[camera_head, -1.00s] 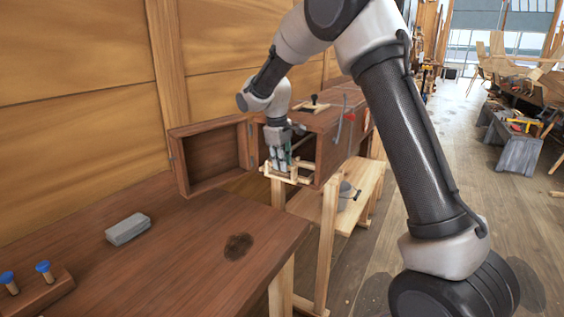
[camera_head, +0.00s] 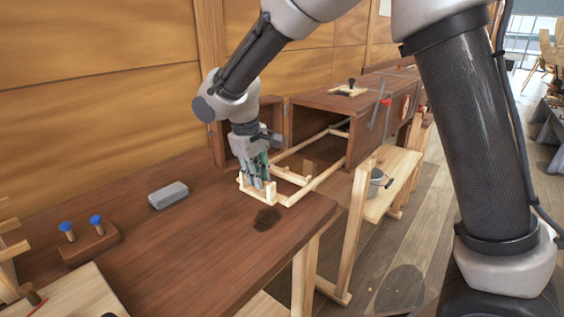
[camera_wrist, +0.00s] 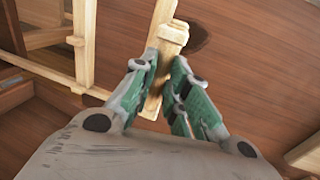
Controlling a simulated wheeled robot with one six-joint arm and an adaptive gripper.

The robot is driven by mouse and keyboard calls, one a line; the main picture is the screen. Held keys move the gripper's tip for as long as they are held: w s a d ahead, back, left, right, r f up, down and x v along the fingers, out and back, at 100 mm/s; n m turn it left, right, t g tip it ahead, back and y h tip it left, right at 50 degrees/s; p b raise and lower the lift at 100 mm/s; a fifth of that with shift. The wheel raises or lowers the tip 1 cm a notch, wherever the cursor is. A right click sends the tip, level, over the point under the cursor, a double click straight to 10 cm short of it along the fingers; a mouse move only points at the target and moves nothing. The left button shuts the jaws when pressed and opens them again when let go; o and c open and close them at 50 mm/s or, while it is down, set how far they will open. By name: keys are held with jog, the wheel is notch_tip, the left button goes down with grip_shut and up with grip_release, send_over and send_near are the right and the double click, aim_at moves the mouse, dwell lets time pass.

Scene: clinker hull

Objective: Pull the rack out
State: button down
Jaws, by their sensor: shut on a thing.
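The rack (camera_head: 321,182) is a pale wooden frame of rails and crossbars. In the head view it reaches from inside the open wooden steam box (camera_head: 330,105) out over the brown bench top. My gripper (camera_head: 258,184) is shut on the rack's front end, above the bench near a dark round mark. In the wrist view the green-padded fingers of my gripper (camera_wrist: 165,95) close around a pale bar of the rack (camera_wrist: 165,38). The fingers hide part of that bar. The box's door (camera_head: 268,112) stands open to the left, partly behind my arm.
A grey block (camera_head: 168,195) and a wooden holder with blue-topped pegs (camera_head: 90,243) lie on the bench (camera_head: 190,250) to the left. A metal pot (camera_head: 376,180) stands on a low pale stand right of the bench. The wooden wall runs close behind.

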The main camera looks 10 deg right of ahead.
jog(key=s+a, duration=2.3)
jog(key=shift+s+a, duration=0.25)
jog(key=c, duration=1.4)
grip_release()
jog(key=shift+r, duration=0.1)
jog(key=r, duration=0.4)
jog(key=s+a+r, duration=0.1)
jog(key=r, duration=0.6)
jog(key=shift+s+a+r, duration=0.3)
jog(key=shift+a+r, duration=0.05)
